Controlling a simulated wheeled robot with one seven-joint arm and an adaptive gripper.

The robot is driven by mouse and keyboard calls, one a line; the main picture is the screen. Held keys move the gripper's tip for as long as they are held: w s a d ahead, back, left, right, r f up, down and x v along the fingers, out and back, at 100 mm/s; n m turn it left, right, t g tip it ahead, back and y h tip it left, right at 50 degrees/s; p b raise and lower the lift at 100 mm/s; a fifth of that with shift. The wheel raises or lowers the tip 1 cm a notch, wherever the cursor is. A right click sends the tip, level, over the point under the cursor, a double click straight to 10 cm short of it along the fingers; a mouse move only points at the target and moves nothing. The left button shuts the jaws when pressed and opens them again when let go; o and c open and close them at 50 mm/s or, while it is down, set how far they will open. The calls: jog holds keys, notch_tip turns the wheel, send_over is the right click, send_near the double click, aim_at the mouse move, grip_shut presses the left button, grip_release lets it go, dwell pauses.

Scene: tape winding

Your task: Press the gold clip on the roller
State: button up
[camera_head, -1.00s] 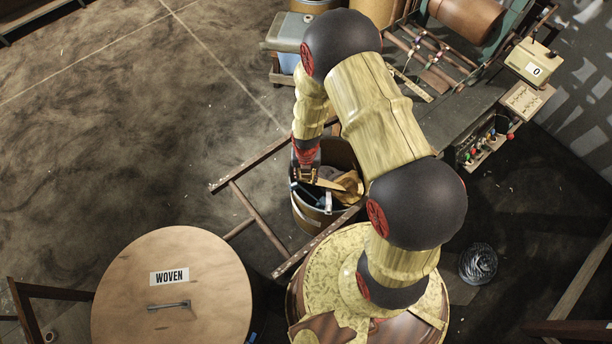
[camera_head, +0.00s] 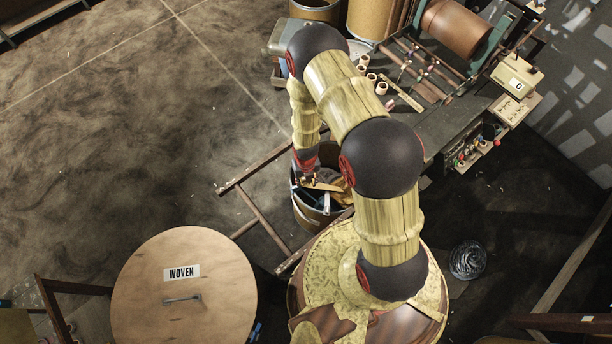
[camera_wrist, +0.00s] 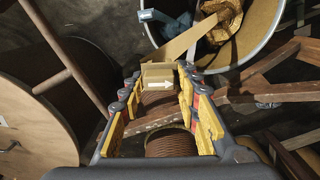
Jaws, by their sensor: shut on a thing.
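A brown roller (camera_head: 457,27) lies on the machine at the upper right of the head view. I cannot make out a gold clip on it. My gripper (camera_head: 309,178) is down at an open barrel (camera_head: 318,217), far from the roller. In the wrist view my gripper (camera_wrist: 160,78) is shut on a tan block with a white arrow (camera_wrist: 158,84), held between the yellow finger pads. A tan strip (camera_wrist: 183,43) runs from near the block toward the barrel (camera_wrist: 272,38), which holds crumpled brown material.
A round wooden lid marked WOVEN (camera_head: 183,298) is at the lower left. A wooden frame (camera_head: 262,214) lies beside the barrel. A counter box reading 0 (camera_head: 516,78) and a control panel (camera_head: 478,150) are by the machine. Open floor (camera_head: 130,150) is at the left.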

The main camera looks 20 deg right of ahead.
jog(key=shift+s+r+p, duration=0.15)
jog(key=shift+r+p, duration=0.1)
jog(key=shift+p, duration=0.3)
jog(key=shift+f+n, duration=0.15)
jog(key=shift+n, duration=0.15)
jog(key=shift+f+n, duration=0.15)
jog(key=shift+n, duration=1.75)
